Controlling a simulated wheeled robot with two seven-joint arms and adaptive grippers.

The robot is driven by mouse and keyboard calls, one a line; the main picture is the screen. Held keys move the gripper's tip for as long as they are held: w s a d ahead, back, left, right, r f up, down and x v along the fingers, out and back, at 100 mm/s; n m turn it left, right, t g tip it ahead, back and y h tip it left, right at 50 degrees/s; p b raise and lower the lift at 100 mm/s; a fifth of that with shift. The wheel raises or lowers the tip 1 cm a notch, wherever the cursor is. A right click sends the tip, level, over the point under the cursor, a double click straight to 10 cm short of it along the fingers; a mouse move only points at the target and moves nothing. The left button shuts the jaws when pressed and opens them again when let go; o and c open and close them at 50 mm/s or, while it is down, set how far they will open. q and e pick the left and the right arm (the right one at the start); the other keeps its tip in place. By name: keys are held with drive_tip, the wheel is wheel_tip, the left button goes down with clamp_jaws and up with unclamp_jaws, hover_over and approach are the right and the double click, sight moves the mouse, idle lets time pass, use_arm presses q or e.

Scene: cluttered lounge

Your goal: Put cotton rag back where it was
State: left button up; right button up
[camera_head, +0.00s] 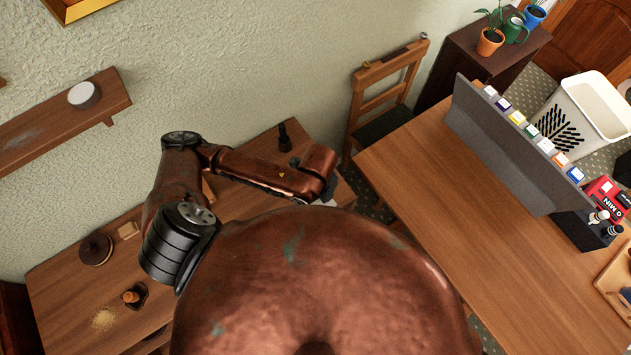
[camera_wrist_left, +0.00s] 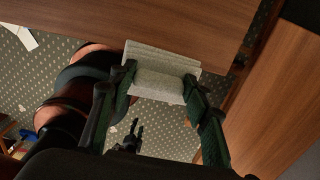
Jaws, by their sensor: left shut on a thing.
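The cotton rag is a pale, ribbed, folded cloth (camera_wrist_left: 162,58) in the left wrist view. My left gripper (camera_wrist_left: 160,78) is shut on it, with one dark green finger at each side. The rag overlaps the edge of a wooden tabletop (camera_wrist_left: 190,18) in that view; I cannot tell whether it touches the wood. In the head view my left gripper (camera_head: 328,188) is at the right end of the side table (camera_head: 75,285), mostly hidden by my own arm. I cannot make out the rag clearly there.
A dark bottle (camera_head: 285,137) stands near the wall behind my arm. A wooden chair (camera_head: 385,95) is right of the side table. The large table (camera_head: 440,170) has a clear left part and a grey rack (camera_head: 505,150) behind. Patterned carpet lies between the tables.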

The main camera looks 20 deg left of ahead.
use_arm(q)
drive_tip(key=w+a+f, duration=0.2)
drive_tip(key=w+f, duration=0.1)
drive_tip(key=w+a+f, duration=0.1)
drive_tip(key=w+f, duration=0.1)
drive_tip(key=w, duration=0.2)
drive_tip(key=w+a+f, duration=0.2)
drive_tip(key=w+f, duration=0.1)
drive_tip(key=shift+w+a+f, duration=0.3)
drive_tip(key=shift+w+a, duration=0.05)
drive_tip(key=shift+w, duration=0.05)
drive_tip(key=shift+w+a+f, duration=0.25)
drive_tip(key=shift+w+f, duration=0.1)
drive_tip(key=shift+f, duration=1.65)
drive_tip(key=shift+f, duration=0.1)
drive_tip(key=o, duration=1)
drive_tip(key=shift+o, duration=0.2)
